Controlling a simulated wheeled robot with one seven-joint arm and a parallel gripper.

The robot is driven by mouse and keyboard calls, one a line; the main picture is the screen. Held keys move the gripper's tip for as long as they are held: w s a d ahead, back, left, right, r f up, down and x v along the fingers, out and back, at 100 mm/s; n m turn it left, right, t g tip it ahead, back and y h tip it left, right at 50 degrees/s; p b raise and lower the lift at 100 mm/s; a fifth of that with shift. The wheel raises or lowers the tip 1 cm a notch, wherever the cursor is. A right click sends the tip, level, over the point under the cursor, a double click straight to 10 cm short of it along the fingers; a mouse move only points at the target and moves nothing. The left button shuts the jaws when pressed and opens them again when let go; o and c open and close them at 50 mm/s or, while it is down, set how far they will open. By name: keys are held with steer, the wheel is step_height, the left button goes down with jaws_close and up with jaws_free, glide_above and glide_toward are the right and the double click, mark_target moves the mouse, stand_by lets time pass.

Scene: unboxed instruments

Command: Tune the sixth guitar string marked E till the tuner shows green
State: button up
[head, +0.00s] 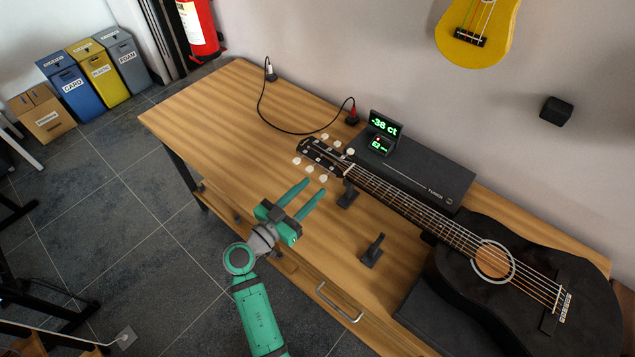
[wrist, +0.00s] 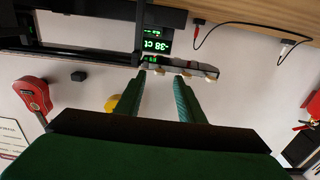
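The black guitar (head: 515,295) lies on the wooden table with its neck toward the middle and its headstock (head: 322,156) at the upper left. White tuning pegs (head: 310,168) stick out on both sides of the headstock; I cannot read an E mark. The tuner (head: 384,130) stands behind the headstock and reads "-38 ct" in green digits, with a smaller line below. It also shows upside down in the wrist view (wrist: 156,40). My green gripper (head: 312,187) is open and empty, its fingertips just short of the near-side pegs. In the wrist view some pegs (wrist: 183,73) appear beyond the fingertips.
A neck support (head: 347,194) stands under the neck, and a small black stand (head: 373,250) is nearer the front edge. A black case (head: 430,176) lies behind the neck. A cable (head: 262,112) loops across the back. The table's left part is clear.

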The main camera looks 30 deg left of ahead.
mark_target(321, 181)
steer(key=shift+x, duration=1.9)
steer(key=shift+d, duration=0.1)
steer(key=shift+c, duration=0.3)
jaws_close()
steer(key=shift+n, duration=7.4)
